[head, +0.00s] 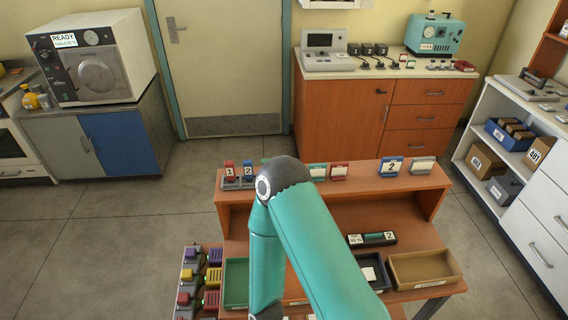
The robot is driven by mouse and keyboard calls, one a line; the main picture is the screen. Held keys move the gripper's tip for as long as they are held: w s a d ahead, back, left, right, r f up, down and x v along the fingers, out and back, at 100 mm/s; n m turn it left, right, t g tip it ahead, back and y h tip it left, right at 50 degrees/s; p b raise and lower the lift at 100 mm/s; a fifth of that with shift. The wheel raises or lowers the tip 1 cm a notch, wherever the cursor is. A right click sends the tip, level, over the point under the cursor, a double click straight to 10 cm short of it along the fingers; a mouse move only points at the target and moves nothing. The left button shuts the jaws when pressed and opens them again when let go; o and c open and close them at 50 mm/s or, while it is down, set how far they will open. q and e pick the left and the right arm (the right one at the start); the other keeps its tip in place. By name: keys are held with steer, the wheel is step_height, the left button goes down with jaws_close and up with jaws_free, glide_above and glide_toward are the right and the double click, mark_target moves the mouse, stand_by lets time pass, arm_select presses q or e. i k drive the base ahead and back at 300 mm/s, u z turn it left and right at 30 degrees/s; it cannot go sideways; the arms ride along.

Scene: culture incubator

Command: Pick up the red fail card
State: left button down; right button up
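A red card (339,170) stands in a holder on the raised shelf of the desk, just right of a teal-green card (318,171). Its writing is too small to read, so I cannot confirm that it says fail. A red piece marked 1 (229,169) also stands at the shelf's left end. One of my teal arms is bent across the middle of the view, its elbow in front of the shelf, and hides part of the shelf and desk. Neither gripper shows; the lower arm link runs out at the bottom edge.
The desk shelf (436,183) also bears a blue piece marked 2 (248,171), a blue 2 card (391,167) and a pale card (422,166). Below are a green tray (236,284), a tan tray (425,282) and a black device (371,239). Coloured blocks stand in a rack at left.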

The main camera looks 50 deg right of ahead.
mark_target(338, 170)
steer(key=z, duration=0.45)
steer(key=i, duration=0.15)
steer(key=u, duration=1.7)
steer(key=k, duration=1)
steer(key=z, duration=1.55)
steer(key=k, duration=0.35)
steer(key=z, duration=0.1)
steer(key=i, duration=0.6)
steer(key=u, duration=0.15)
steer(key=k, duration=0.55)
